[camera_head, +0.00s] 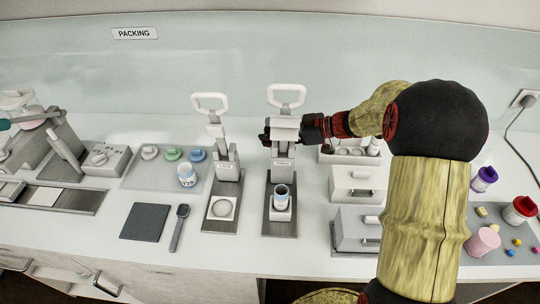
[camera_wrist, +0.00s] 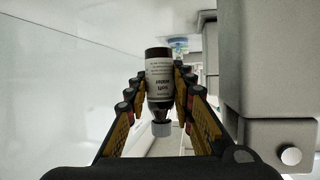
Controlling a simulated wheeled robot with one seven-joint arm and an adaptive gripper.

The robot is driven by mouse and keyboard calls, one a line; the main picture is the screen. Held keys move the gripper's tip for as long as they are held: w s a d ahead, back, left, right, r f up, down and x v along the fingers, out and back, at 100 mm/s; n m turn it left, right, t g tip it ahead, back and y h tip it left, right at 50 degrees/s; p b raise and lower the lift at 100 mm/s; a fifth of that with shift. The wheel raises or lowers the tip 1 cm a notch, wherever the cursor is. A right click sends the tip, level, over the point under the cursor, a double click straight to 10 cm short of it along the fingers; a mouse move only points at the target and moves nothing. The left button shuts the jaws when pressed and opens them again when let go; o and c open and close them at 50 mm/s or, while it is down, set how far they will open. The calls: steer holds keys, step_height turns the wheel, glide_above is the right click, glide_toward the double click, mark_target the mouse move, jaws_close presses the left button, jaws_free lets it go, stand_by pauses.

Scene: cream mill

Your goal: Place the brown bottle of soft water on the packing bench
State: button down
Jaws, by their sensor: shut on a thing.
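A brown bottle (camera_wrist: 158,85) with a white label and a grey-white cap is between the fingers of my gripper (camera_wrist: 162,80) in the wrist view. My gripper is shut on it. The bottle's cap end points down in that picture, and its label print looks upside down. In the head view, my gripper (camera_head: 267,135) reaches in from the right at the head of the right hand press (camera_head: 283,160). The press hides part of the gripper, and I cannot make out the bottle there. The white bench top (camera_head: 110,225) lies below the PACKING sign (camera_head: 134,33).
A tray with several lidded jars (camera_head: 187,174), a dark square pad (camera_head: 146,221) and a grey tool (camera_head: 180,226) lie to the left. White drawers (camera_head: 357,184) stand right of the presses.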

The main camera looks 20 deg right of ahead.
step_height(320, 180, down, 7)
steer(key=b, duration=0.3)
steer(key=shift+f, duration=0.1)
steer(key=c, duration=1.8)
jaws_free()
